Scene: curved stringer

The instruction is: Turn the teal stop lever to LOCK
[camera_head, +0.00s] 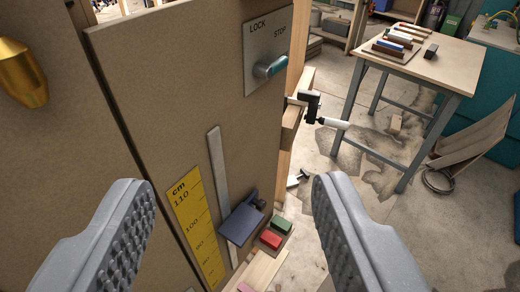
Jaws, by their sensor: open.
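The teal stop lever (271,67) sits on a grey metal plate (259,84) near the top right of a brown upright panel. The plate bears the words LOCK at its upper left and STOP to the right. The lever's teal handle points right and slightly up, its rounded grey end at the lower left; its end lies below the word STOP. My gripper (235,222) is open and empty, with its two grey ribbed fingers low in the view, at left and right. The lever is above and between the fingers, apart from both.
A yellow cm scale (196,228), a grey metal strip (225,190) and a dark blue block (241,222) are on or by the panel below. A black clamp (312,107) juts out at the panel's right edge. A workbench (440,65) stands back right. A brass knob (22,73) is upper left.

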